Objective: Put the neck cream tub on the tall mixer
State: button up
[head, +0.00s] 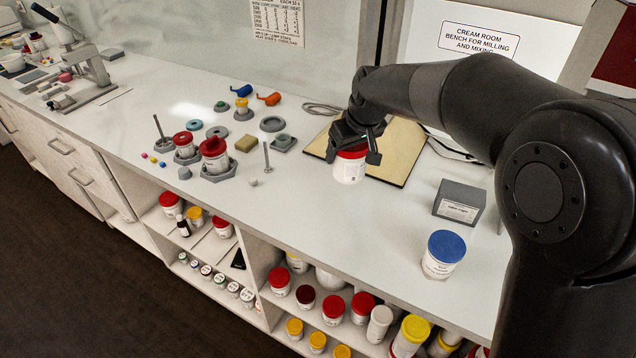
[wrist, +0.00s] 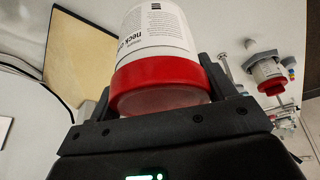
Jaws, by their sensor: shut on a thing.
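The neck cream tub (head: 349,171) is white with a red lid, and its label shows in the wrist view (wrist: 160,35). My gripper (head: 354,148) is shut on it around the lid from above, the fingers on either side. The tub looks upright, in front of the tan board; whether it clears the bench I cannot tell. Thin upright posts (head: 267,157) stand nearby. I cannot tell which of these is the tall mixer.
A tan board (head: 400,155) lies behind the tub. A blue-lidded tub (head: 442,256) and a grey block (head: 459,203) stand to the right. Grey discs (head: 272,124), a yellowish block (head: 245,144) and small bases crowd the left. The bench front between is clear.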

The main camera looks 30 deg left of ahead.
jog(key=shift+s+a+f, duration=0.3)
jog(key=shift+a+f, duration=1.1)
jog(key=shift+f, duration=0.1)
jog(key=shift+s+a+f, duration=0.3)
jog(key=shift+a+f, duration=1.05)
jog(key=shift+f, duration=0.2)
jog(key=shift+s+a+f, duration=0.3)
jog(key=shift+a+f, duration=1.1)
jog(key=shift+f, duration=0.1)
jog(key=shift+f, duration=0.1)
jog(key=o, duration=1.1)
jog(key=shift+o, duration=0.2)
jog(key=v, duration=1.2)
